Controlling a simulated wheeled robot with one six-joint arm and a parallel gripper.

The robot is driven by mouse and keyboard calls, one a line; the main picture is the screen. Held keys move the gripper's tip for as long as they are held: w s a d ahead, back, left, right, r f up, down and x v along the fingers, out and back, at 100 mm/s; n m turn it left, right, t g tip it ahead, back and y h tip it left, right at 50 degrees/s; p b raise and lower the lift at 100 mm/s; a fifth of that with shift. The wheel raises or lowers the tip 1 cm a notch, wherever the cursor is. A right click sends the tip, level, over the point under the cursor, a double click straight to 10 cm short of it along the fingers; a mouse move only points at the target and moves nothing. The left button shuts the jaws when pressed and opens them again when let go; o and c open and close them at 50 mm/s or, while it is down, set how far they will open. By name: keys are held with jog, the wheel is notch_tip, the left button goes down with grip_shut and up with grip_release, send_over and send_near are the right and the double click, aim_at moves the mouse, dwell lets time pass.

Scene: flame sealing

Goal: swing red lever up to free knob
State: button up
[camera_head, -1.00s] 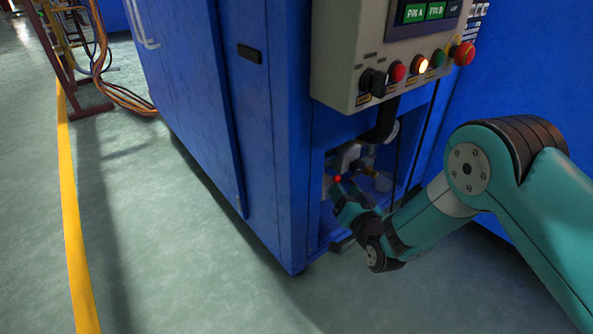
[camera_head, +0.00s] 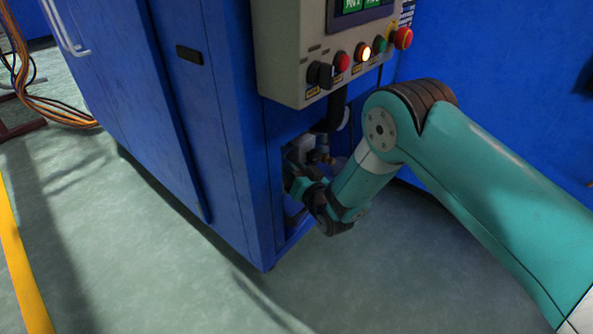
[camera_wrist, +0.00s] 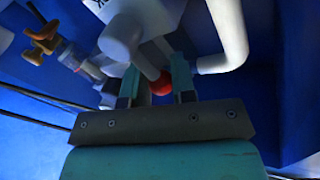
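The red ball end (camera_wrist: 161,85) of the lever shows in the wrist view, between the two fingers of my gripper (camera_wrist: 160,80). Its width about fills the gap, and I cannot tell whether the fingers press on it. A grey rod runs from the ball up and left to a pale rounded fitting (camera_wrist: 122,35). A brown knob (camera_wrist: 42,38) on a valve sits at the upper left, apart from the fingers. In the head view my gripper (camera_head: 296,185) reaches into the cabinet opening, and the red ball is hidden there.
Pale pipes (camera_wrist: 232,40) curve close to the right finger in the wrist view. The blue cabinet (camera_head: 225,150) walls the opening on the left. A control box (camera_head: 290,60) with buttons overhangs it. The green floor in front is clear.

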jog(key=shift+s+a+f+n+b, duration=0.2)
jog(key=shift+n+b, duration=0.3)
jog(key=shift+b, duration=0.8)
grip_shut()
jog(key=shift+s, duration=0.15)
jog(key=shift+s+a+r, duration=0.1)
jog(key=shift+s+a, duration=0.1)
jog(key=o, duration=0.9)
grip_release()
jog(key=shift+s+a, duration=0.1)
jog(key=shift+a, duration=0.05)
jog(key=shift+w+d, duration=0.2)
jog(key=shift+b, duration=0.35)
